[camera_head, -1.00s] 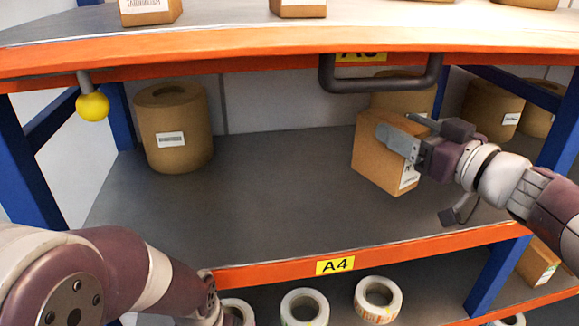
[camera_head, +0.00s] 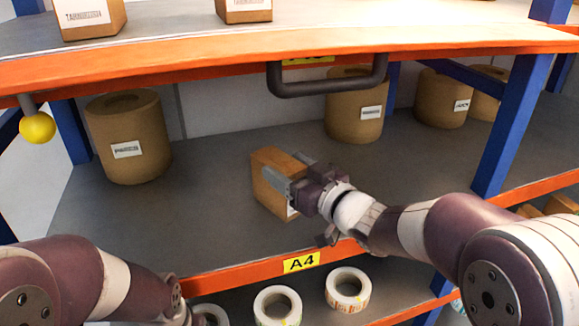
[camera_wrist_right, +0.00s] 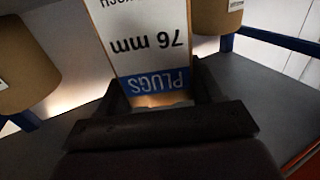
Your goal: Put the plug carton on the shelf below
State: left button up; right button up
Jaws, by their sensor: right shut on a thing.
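The plug carton (camera_head: 262,190) is a brown box with a white label, over the middle of the grey A4 shelf (camera_head: 190,220) in the head view. My right gripper (camera_head: 290,172) is shut on it from the right and front, one finger on each side. In the right wrist view the carton (camera_wrist_right: 145,40) fills the space between the fingers (camera_wrist_right: 160,92), its label reading "PLUGS" and "76 mm" upside down. The carton looks roughly upright; I cannot tell whether its base touches the shelf. My left arm enters at the lower left, its gripper out of view.
Brown cylinders stand on the shelf at the left (camera_head: 127,138), back middle (camera_head: 355,112) and back right (camera_head: 442,100). A dark handle (camera_head: 325,88) and yellow ball (camera_head: 37,127) hang from the upper orange beam (camera_head: 180,65). Label rolls (camera_head: 278,305) sit below. The shelf around the carton is clear.

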jog(key=shift+a, duration=0.1)
jog(key=o, duration=0.9)
jog(key=shift+f, duration=0.2)
jog(key=o, duration=0.4)
jog(key=shift+r, duration=0.1)
jog(key=shift+r, duration=0.2)
jog(key=b+v, duration=0.1)
jog(key=v, duration=0.3)
jog(key=shift+f+b, duration=0.25)
jog(key=shift+b, duration=0.15)
jog(key=b, duration=0.1)
send_near(298, 176)
jog(key=shift+w+a+r, duration=0.1)
jog(key=shift+w+a, duration=0.05)
